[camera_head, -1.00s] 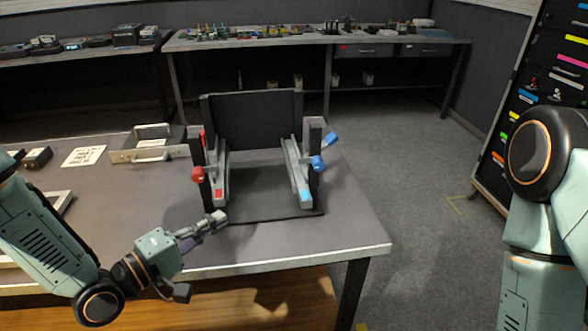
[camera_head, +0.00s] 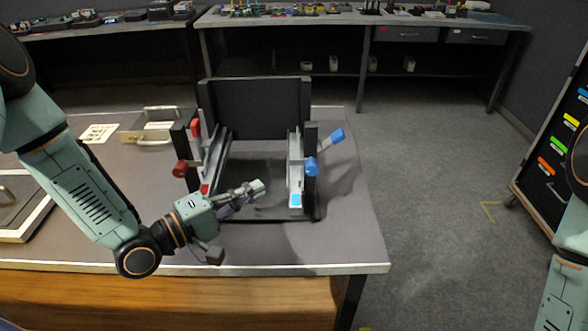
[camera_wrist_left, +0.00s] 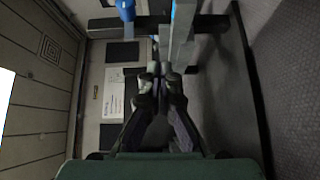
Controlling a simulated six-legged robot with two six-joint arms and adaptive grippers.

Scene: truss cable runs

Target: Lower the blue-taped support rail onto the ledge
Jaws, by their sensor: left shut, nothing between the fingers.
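The blue-taped support rail (camera_head: 295,170) is a grey rail on the right side of a black stand (camera_head: 255,105). Blue tape (camera_head: 296,200) marks its front end, and a blue knob (camera_head: 311,168) and blue lever (camera_head: 331,138) sit at its right. In the left wrist view the rail (camera_wrist_left: 182,22) lies just beyond my fingertips, beside the blue knob (camera_wrist_left: 126,8). My left gripper (camera_head: 259,187) is shut and empty, left of the rail's front end and apart from it in the head view. I cannot make out the ledge separately. My right gripper is out of view.
A matching rail with red tape (camera_head: 204,188) and a red knob (camera_head: 181,169) stands at the left of the stand. A metal bracket with a handle (camera_head: 150,138) and a white printed sheet (camera_head: 98,133) lie farther left. The table (camera_head: 350,235) is clear in front.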

